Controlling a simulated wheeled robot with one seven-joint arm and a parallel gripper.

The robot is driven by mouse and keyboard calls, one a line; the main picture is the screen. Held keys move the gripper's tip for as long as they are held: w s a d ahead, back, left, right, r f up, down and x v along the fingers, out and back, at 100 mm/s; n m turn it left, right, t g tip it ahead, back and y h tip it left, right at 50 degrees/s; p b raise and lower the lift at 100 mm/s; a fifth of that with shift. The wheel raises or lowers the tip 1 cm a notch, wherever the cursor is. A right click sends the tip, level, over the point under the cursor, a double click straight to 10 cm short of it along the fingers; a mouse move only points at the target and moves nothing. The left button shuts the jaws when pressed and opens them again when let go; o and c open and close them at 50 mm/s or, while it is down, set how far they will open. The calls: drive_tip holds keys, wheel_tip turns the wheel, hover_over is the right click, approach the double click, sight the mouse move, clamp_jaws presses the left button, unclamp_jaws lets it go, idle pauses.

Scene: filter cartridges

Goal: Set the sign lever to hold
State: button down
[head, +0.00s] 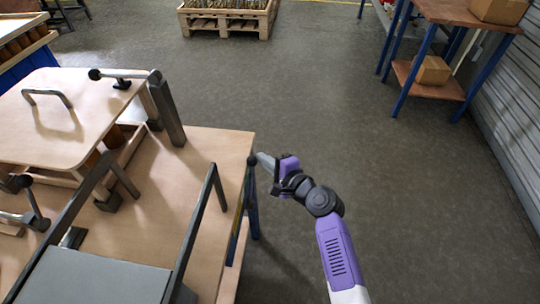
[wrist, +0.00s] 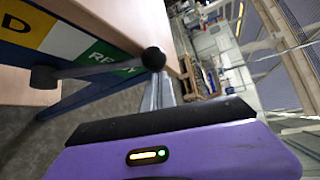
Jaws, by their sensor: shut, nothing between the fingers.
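The sign (wrist: 60,38) is on the side of the wooden table, with a yellow field ending in "D" and a green field starting "RE". In the head view it shows edge-on as a thin coloured strip. The sign lever (wrist: 100,70) is a grey rod running from a dark hub (wrist: 44,77) to a black ball knob (wrist: 153,58), lying along the lower edge of the green field. The knob also shows in the head view (head: 252,160). My gripper (head: 262,160) is shut and empty, its tips at the knob; whether they touch I cannot tell.
The wooden table (head: 225,150) carries a raised board (head: 90,110) with a handle, a dark post (head: 168,112) and a grey panel (head: 90,280) with bars. Open floor (head: 400,190) lies to the right. A blue-legged shelf (head: 440,80) with boxes and a pallet crate (head: 228,22) stand farther off.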

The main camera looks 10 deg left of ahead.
drive_tip(key=shift+s+a, duration=0.1)
drive_tip(key=shift+s, duration=0.2)
